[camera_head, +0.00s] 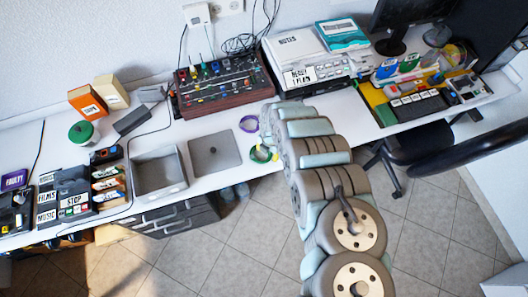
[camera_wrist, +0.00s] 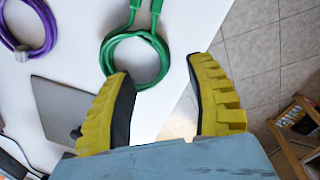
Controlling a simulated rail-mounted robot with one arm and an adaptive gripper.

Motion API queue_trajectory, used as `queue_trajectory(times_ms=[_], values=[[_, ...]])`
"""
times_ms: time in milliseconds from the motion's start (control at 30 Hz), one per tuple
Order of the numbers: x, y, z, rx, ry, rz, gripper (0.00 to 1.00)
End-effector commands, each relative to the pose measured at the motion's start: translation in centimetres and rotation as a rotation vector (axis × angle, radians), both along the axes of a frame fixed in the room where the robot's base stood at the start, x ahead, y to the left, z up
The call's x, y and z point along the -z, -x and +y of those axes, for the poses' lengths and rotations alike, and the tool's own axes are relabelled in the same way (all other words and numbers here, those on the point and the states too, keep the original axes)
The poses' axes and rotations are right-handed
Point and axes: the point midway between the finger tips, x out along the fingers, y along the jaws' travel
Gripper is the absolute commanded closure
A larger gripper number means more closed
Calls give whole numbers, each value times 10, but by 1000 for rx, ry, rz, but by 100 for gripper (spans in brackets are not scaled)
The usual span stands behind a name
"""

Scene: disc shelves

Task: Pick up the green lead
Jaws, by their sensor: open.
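The green lead (camera_wrist: 162,57) lies coiled on the white desk, near the desk's edge, with its plug ends reaching to the top of the wrist view. In the head view the green lead (camera_head: 256,156) shows beside the end of my arm, partly hidden by it. My gripper (camera_wrist: 160,72) is open, with its yellow fingers spread apart and nothing between them. In the wrist view the coil is ahead of the fingertips, nearer the left finger. I cannot tell how high above the desk the fingertips are.
A purple lead (camera_wrist: 46,35) lies coiled close by. A flat grey panel (camera_head: 215,151) lies to the left on the desk (camera_head: 215,118), next to a grey tray (camera_head: 160,173). A mixer (camera_head: 224,85) and a printer (camera_head: 311,72) stand behind.

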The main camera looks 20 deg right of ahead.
Motion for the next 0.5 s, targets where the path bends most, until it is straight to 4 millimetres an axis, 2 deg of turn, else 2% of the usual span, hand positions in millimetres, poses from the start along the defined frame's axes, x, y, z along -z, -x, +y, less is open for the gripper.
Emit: queue_trajectory(times_ms=[500], values=[[37,-4,3,1,-3,2,45]])
